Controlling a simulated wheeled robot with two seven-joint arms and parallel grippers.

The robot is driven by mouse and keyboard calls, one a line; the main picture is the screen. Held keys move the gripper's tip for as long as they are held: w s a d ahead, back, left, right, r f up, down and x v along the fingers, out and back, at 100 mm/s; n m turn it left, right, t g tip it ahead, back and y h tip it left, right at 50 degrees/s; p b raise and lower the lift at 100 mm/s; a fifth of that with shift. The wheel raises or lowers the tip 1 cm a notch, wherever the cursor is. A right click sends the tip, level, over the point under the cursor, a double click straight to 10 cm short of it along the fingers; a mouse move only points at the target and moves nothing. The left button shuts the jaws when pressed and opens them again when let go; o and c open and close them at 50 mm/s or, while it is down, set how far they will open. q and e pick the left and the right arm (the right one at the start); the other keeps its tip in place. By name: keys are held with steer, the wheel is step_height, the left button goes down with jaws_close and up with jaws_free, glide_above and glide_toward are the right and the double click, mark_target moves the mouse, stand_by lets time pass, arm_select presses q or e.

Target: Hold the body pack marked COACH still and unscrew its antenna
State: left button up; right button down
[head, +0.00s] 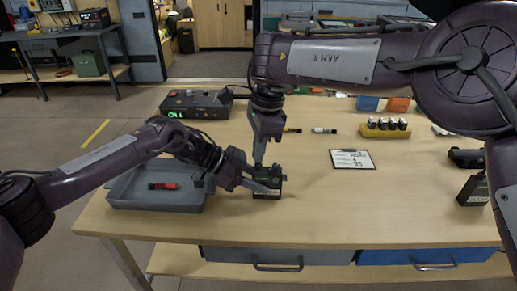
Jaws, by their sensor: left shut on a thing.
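A small black body pack (268,193) stands near the front edge of the table, with a pale label low on its front. The label is too small to read, so I cannot confirm COACH. My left gripper (264,186) comes in from the left and is shut on this pack. My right gripper (259,162) points straight down from above, its tips at the pack's top. The antenna cannot be made out behind the fingers, and I cannot tell whether the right fingers are closed on it.
A grey tray (125,197) holding a red item (163,186) lies left. A black box with a green display (196,103) stands behind. A clipboard (352,159), a yellow battery holder (375,132) and another dark pack (474,190) lie right. The table's front middle is clear.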

steer(key=n, duration=0.4)
stand_by(0.3)
steer(key=c, duration=1.7)
jaws_free()
steer(key=m, duration=0.4)
